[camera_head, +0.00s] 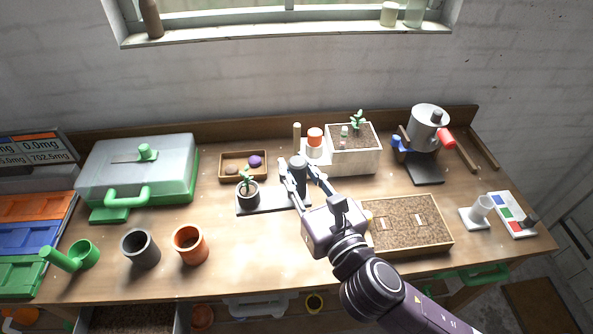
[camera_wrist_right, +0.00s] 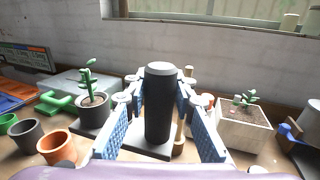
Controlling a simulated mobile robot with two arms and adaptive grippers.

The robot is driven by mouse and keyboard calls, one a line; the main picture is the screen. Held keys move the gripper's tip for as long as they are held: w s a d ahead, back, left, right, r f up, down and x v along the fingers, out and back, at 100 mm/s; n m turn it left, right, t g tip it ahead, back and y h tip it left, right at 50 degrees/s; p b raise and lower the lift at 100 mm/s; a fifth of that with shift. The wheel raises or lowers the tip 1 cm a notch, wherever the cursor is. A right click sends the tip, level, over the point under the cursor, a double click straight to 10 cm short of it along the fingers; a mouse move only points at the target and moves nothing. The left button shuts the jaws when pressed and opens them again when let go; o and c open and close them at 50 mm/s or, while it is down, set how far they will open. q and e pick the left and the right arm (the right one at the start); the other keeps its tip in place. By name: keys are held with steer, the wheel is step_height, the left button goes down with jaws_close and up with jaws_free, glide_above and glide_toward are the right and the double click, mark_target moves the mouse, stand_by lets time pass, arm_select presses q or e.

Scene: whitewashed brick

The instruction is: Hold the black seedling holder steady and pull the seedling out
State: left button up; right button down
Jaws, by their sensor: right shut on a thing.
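The black seedling holder has a flat dark base (camera_head: 272,204), a small dark pot (camera_head: 249,197) at its left and a thick black upright post with a pale top (camera_head: 298,165) at its right. A green seedling (camera_head: 245,179) stands upright in the pot; it also shows in the right wrist view (camera_wrist_right: 88,83). My right gripper (camera_head: 305,180) has its blue-padded fingers on both sides of the post (camera_wrist_right: 160,105) and is shut on it. The holder stands flat on the bench. My left gripper is not in view.
A wooden tray with a purple object (camera_head: 222,176) lies behind the pot. A white planter (camera_head: 355,163) stands behind my right gripper, and a soil tray (camera_head: 440,243) lies to its right. Orange (camera_head: 190,259) and grey pots stand front left. The bench between them and the holder is clear.

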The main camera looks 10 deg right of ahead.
arm_select(q)
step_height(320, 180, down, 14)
steer(key=b, duration=1.4)
arm_select(e)
steer(key=shift+f, duration=9.8)
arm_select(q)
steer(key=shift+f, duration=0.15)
arm_select(e)
steer(key=shift+f, duration=0.2)
steer(key=c, duration=1.8)
jaws_free()
steer(key=shift+c, duration=0.2)
steer(key=shift+c, duration=0.5)
jaws_close()
